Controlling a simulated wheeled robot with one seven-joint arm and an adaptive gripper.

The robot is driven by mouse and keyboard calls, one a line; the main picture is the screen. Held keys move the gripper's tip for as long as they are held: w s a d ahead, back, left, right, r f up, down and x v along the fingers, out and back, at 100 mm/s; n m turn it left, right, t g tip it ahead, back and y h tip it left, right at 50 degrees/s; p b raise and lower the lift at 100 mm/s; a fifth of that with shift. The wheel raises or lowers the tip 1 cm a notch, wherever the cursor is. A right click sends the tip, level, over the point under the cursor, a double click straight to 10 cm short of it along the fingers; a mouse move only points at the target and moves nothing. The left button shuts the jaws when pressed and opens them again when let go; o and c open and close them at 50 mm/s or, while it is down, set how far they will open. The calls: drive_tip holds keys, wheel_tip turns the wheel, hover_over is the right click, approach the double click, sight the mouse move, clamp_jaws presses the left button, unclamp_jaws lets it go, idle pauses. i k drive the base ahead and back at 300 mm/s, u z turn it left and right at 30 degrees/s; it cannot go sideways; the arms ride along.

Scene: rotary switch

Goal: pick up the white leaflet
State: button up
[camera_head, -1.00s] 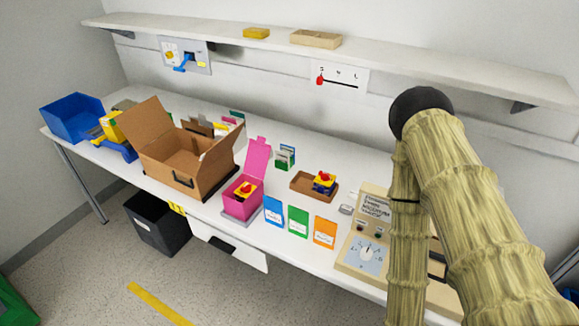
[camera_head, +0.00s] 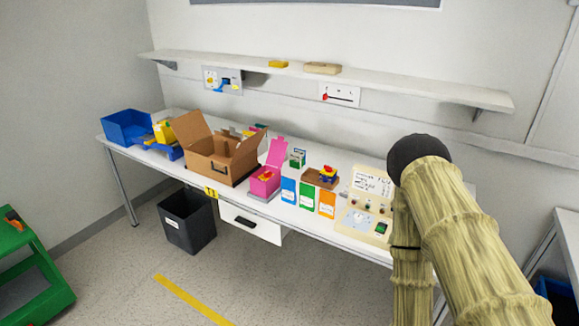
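I cannot make out a plain white leaflet for certain. A small white-and-green card or packet (camera_head: 297,158) stands on the table behind the pink box, too small to read. Blue (camera_head: 288,190), green (camera_head: 306,194) and orange (camera_head: 327,203) cards, each with a white patch, stand in a row along the front edge. My arm, in a pale yellow ribbed cover with a dark rounded joint, fills the right side of the view. My gripper is not in view. My arm hides part of the table's right end.
The white table (camera_head: 330,228) holds a blue bin (camera_head: 127,128), an open cardboard box (camera_head: 207,160), a pink box (camera_head: 265,182), a small brown tray (camera_head: 318,181) and a beige control panel (camera_head: 362,222). A shelf (camera_head: 400,88) runs above. A black bin (camera_head: 188,222) stands below. Floor in front is open.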

sight(294, 157)
drive_tip(key=u, duration=0.55)
drive_tip(key=i, duration=1.25)
drive_tip(key=z, duration=0.2)
